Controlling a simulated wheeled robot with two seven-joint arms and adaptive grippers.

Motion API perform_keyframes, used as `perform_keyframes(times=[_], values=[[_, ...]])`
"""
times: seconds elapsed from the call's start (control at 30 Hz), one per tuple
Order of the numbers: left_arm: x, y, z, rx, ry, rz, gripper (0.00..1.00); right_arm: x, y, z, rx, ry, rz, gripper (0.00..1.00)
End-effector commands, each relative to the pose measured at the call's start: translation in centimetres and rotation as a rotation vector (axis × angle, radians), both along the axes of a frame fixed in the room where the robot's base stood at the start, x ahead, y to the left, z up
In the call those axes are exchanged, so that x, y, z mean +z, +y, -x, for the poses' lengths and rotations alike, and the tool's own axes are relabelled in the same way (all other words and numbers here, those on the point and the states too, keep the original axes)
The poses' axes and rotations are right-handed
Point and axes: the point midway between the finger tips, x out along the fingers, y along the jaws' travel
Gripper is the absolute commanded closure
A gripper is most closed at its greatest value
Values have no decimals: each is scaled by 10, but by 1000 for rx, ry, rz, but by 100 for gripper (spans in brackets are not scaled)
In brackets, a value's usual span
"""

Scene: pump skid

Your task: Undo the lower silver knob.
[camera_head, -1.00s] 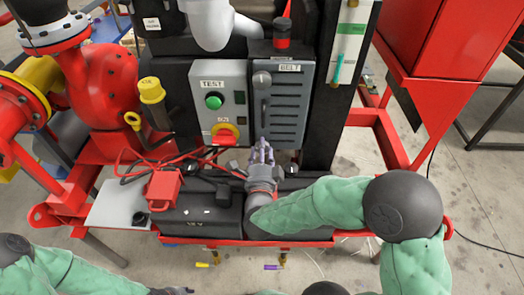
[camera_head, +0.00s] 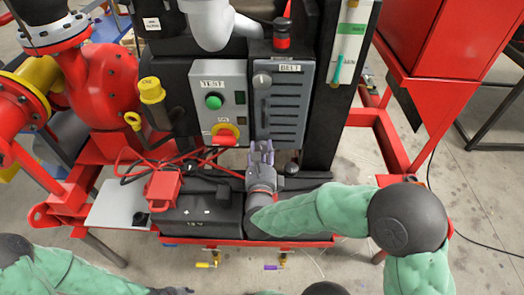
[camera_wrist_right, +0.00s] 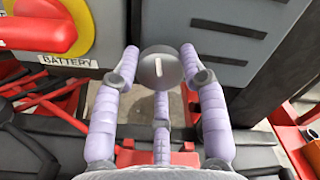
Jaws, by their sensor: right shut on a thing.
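The lower silver knob (camera_wrist_right: 160,68), a round grey disc with a pale line on its face, sits between the purple fingers of my right gripper (camera_wrist_right: 160,75) in the right wrist view. The fingers are closed on it. In the head view my right gripper (camera_head: 262,154) is at the lower edge of the grey BELT cover (camera_head: 285,110) and hides the knob. I cannot tell whether the knob still touches the cover. An upper silver knob (camera_head: 262,80) is at the top left of the cover. My left gripper (camera_head: 172,291) is only partly in view at the bottom edge.
The TEST box (camera_head: 219,92), with a green button and a red-yellow BATTERY switch (camera_head: 225,133), is just left of the cover. Red cables and a black battery (camera_head: 200,215) lie below. A dark post (camera_head: 323,110) stands to the right.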

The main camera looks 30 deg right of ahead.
Motion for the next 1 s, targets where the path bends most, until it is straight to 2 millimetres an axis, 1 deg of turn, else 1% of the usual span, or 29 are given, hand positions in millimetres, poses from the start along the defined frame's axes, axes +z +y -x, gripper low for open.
perform_keyframes(times=[0.3, 0.77, 0.8, 0.83, 0.87, 1.0], values=[[0, 0, 0, 0, 0, 0, 60, 0, 1, 0, 2, -44, -74, 89], [0, 0, 0, 0, 0, 0, 60, 0, 0, 0, 1, -50, -82, 89], [0, 0, 0, 0, 0, 0, 60, 0, 0, 0, 1, -50, -82, 45], [0, 0, 0, 0, 0, 0, 60, 0, 0, 0, 1, -50, -82, 37], [0, 0, 0, 0, 0, 0, 60, 0, 0, 0, 1, -50, -82, 33], [0, 0, 0, 0, 0, 0, 60, 0, 0, 0, 1, -50, -81, 33]])
